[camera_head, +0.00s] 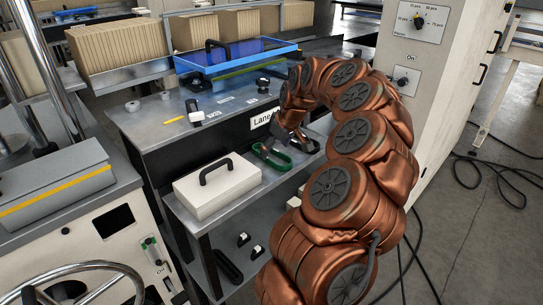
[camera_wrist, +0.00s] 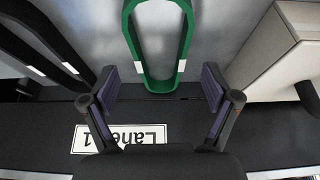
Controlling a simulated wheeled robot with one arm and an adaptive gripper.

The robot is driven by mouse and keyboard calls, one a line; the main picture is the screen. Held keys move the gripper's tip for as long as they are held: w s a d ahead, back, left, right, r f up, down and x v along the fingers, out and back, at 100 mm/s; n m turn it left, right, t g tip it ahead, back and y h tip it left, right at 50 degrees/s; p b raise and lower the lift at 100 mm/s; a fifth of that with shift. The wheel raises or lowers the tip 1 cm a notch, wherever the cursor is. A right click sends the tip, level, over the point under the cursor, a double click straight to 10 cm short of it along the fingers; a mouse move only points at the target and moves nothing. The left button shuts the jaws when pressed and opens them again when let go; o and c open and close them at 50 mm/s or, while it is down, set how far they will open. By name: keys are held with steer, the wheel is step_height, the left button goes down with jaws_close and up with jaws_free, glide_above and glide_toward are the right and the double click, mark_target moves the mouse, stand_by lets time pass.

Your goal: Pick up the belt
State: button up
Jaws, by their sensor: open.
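A green belt (camera_head: 283,168), a long narrow loop with white marks, lies on the grey shelf just below the "Lane 1" edge. In the wrist view the rounded end of the green belt (camera_wrist: 160,87) shows ahead of my gripper (camera_wrist: 161,84), roughly centred between its two spread fingers. The gripper is open, with nothing held. A black belt (camera_wrist: 45,45) with white marks lies at the left of the wrist view. In the head view my gripper (camera_head: 288,136) is above the shelf by the green belt, partly hidden by my arm. The height gap is hard to judge.
A white box (camera_head: 215,190) with a black handle stands close beside the green belt. The "Lane 1" label (camera_wrist: 115,137) is on the dark bench front. A blue tray (camera_head: 235,55) sits on the bench top. A tall control cabinet (camera_head: 425,60) stands at right.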

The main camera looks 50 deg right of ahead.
steer(key=shift+x, duration=1.2)
steer(key=c, duration=1.3)
